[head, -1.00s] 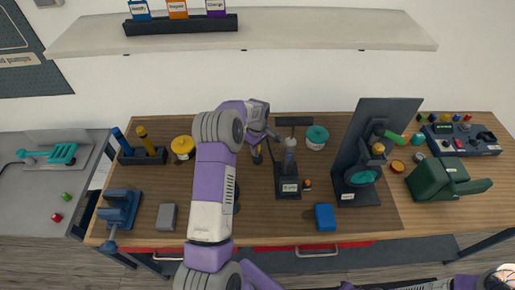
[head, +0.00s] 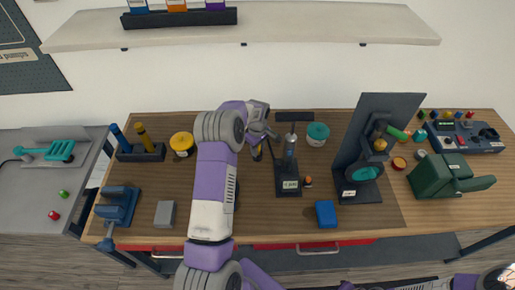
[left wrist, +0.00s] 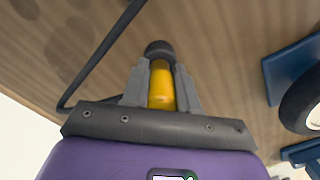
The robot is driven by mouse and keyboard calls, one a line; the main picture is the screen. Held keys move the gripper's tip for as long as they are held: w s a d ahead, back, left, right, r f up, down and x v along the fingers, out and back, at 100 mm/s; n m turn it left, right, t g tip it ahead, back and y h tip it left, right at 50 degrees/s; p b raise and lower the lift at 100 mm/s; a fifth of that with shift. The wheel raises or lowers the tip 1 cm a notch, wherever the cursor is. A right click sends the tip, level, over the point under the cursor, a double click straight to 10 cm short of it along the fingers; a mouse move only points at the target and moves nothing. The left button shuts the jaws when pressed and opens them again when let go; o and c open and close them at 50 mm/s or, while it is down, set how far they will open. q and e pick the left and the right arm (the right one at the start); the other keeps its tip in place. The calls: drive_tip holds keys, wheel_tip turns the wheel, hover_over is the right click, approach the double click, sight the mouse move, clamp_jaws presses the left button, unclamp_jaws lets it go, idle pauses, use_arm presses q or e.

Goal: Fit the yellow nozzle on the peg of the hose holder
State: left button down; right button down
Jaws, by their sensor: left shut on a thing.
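My left gripper (head: 258,153) is shut on the yellow nozzle (left wrist: 161,86), whose body sits between the two fingers in the left wrist view. A dark round end (left wrist: 159,49) shows beyond the fingertips. A black hose (left wrist: 100,55) loops past on the left. In the head view the nozzle is tiny at the fingertips. A dark stand with a white label (head: 289,185) and an upright grey post is just right of the gripper. It may be the hose holder; its peg is not clear. The nozzle looks apart from it. My right gripper is out of view.
A dark rack (head: 140,152) with blue and yellow rods, yellow tub (head: 182,143) and blue vise (head: 117,207) are left. A teal tub (head: 317,133), blue block (head: 326,214) and tall dark panel (head: 372,130) are right. My forearm hides some tabletop.

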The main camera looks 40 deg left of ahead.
use_arm(q)
drive_tip(key=c, duration=0.8)
unclamp_jaws()
wheel_tip(320, 180, up, 8)
drive_tip(key=shift+f, duration=0.25)
